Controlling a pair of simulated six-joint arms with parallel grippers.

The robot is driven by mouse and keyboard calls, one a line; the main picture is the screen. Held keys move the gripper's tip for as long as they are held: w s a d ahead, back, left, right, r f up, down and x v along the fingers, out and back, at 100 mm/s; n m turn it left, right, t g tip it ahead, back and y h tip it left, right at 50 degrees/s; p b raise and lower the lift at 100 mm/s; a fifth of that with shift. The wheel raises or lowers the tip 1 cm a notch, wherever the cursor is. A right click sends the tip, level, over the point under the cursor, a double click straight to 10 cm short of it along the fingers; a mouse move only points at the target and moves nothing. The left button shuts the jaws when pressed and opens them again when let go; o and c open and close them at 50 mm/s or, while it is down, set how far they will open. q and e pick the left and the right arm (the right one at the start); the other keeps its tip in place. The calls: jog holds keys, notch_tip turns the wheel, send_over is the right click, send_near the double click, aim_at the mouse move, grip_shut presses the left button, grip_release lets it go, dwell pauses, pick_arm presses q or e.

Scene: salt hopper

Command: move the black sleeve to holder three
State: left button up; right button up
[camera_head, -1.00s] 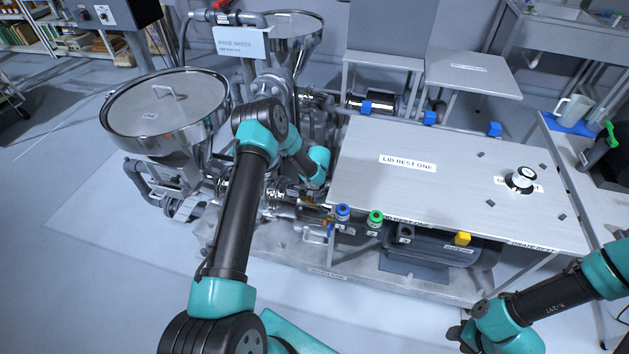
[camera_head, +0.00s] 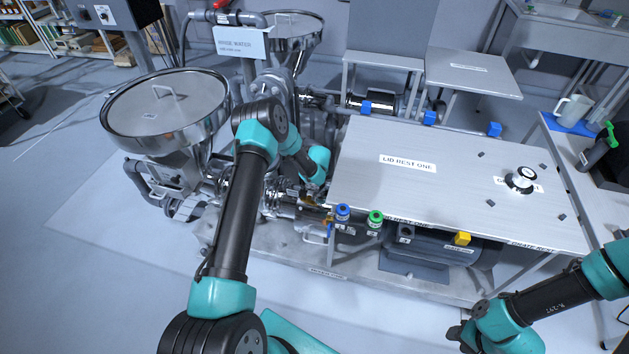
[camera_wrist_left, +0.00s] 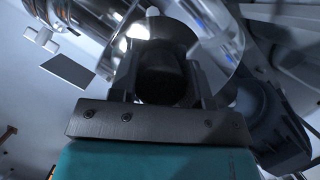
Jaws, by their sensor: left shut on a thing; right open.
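In the left wrist view, my left gripper (camera_wrist_left: 163,98) is shut on a dark, rounded thing that looks like the black sleeve (camera_wrist_left: 165,68). In the head view that gripper is low among the pipework left of the steel table, largely hidden, and I cannot make out the sleeve there. My right gripper (camera_head: 462,336) is open at the bottom right, away from these things.
The steel table (camera_head: 450,190) is mostly bare, with a white and black knob (camera_head: 522,179) at its right. A lidded hopper (camera_head: 165,105) stands left of my left arm. A motor (camera_head: 430,251) lies below.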

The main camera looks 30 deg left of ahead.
pick_arm(q)
jog(key=shift+r, duration=0.2)
jog(key=shift+r, duration=2.7)
jog(key=shift+r, duration=0.1)
